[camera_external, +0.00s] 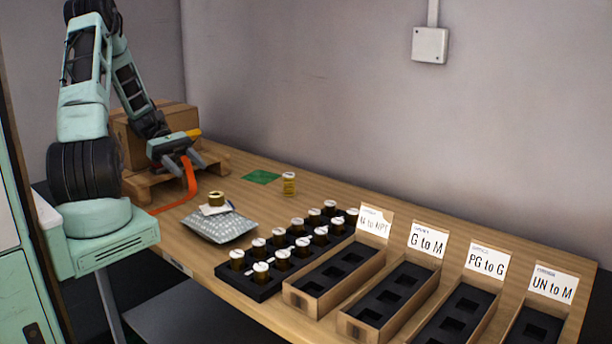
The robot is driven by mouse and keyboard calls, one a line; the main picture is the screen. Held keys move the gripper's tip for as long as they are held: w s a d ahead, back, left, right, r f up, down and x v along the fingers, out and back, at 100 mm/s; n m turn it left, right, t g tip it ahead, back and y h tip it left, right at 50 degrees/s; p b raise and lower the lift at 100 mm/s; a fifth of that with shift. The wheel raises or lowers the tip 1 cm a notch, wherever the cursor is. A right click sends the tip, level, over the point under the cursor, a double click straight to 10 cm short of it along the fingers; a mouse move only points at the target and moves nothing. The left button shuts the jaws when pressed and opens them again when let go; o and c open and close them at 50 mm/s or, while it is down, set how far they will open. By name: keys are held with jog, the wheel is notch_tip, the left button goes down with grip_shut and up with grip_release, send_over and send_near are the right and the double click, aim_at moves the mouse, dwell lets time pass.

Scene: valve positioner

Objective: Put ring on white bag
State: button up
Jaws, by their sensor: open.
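A brass-coloured ring-like piece (217,198) sits on a small white paper (212,209) on top of the white bag (222,227). The bag is silvery white, patterned, and lies flat near the table's front edge, left of the black tray. A taller brass piece (289,184) stands alone farther back; I cannot tell which piece is the ring. My gripper (187,165) is open, above the table's left part, behind and to the left of the bag and apart from it. No held object shows between its fingers.
A black tray (257,288) holds several white-topped brass fittings. Several labelled boxes (303,301) with black inserts stand to the right. An orange strip (191,181) hangs below my gripper. A cardboard box (182,117) on a small pallet (214,160) stands behind; a green sheet (262,177) lies flat.

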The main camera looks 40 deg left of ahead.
jog(key=s+a+r+m+y, duration=0.2)
jog(key=s+m+y, duration=0.3)
jog(key=s+y, duration=0.1)
jog(key=s+a+r+m+y, duration=0.2)
jog(key=s+a+m+y, duration=0.1)
jog(key=s+m+y, duration=0.2)
jog(key=s+y, duration=0.2)
jog(key=y, duration=0.1)
jog(key=shift+a+r, duration=0.15)
jog(key=shift+a, duration=0.2)
